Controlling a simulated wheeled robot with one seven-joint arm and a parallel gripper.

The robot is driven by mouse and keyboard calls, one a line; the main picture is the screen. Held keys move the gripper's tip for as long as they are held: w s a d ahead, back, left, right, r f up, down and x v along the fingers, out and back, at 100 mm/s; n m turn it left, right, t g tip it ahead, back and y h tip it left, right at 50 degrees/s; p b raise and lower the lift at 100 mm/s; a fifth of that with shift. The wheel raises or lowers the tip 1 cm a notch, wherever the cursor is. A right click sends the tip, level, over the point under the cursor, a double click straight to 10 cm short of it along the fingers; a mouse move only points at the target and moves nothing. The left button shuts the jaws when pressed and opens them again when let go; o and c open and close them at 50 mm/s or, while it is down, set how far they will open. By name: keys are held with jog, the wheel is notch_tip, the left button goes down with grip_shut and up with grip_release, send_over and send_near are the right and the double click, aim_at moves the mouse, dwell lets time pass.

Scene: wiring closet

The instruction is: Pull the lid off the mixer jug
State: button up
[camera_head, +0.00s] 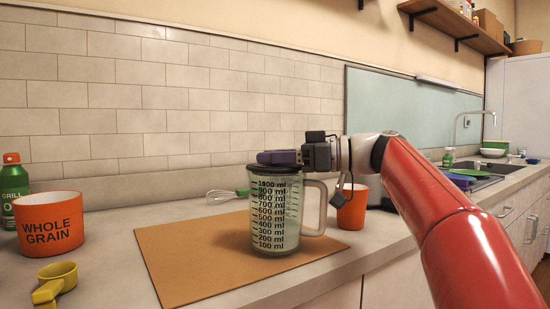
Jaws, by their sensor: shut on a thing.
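The mixer jug (275,215) is clear with a black measuring scale and a pale handle on its right. It stands upright on a brown board (190,250). Its dark lid (256,171) sits on the rim, and I see no clear gap between them. My gripper (270,157) reaches in from the right, level, with its purple fingers directly over the top of the lid. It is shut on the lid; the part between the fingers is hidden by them.
An orange cup (352,210) stands close behind the jug's handle, and a whisk (222,195) lies behind at left. An orange "WHOLE GRAIN" bowl (50,225), green bottle (14,185) and yellow scoop (55,280) are at far left. The board's left half is clear.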

jog(key=shift+f+b, duration=0.4)
jog(key=shift+f, duration=0.1)
jog(key=o, duration=1)
jog(key=shift+o, duration=0.2)
